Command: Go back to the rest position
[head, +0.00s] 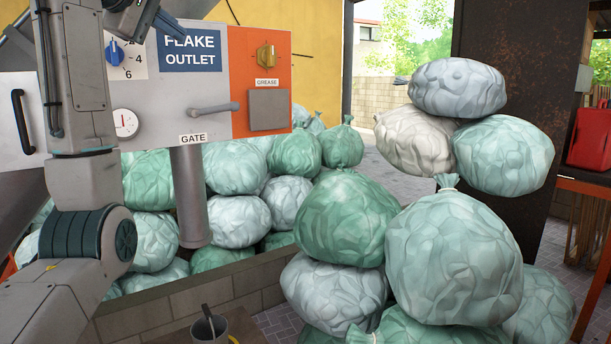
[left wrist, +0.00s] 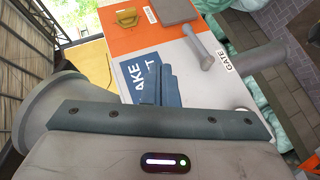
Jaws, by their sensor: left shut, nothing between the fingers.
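My left arm rises along the left side of the head view. My left gripper (head: 160,20) is at the top left, in front of the machine panel near the FLAKE OUTLET sign (head: 191,50). In the left wrist view the gripper's blue fingers (left wrist: 161,84) are together, with nothing between them, and they overlap the sign from that angle. I cannot tell how far the fingers are from the panel. My right gripper is in neither view.
The panel carries a blue knob (head: 115,53), a yellow knob (head: 266,56), a gauge (head: 125,122) and a GATE lever (head: 213,109) above a grey pipe (head: 190,200). Several stuffed bags (head: 454,258) are piled right of it. A dark cup (head: 209,328) stands below.

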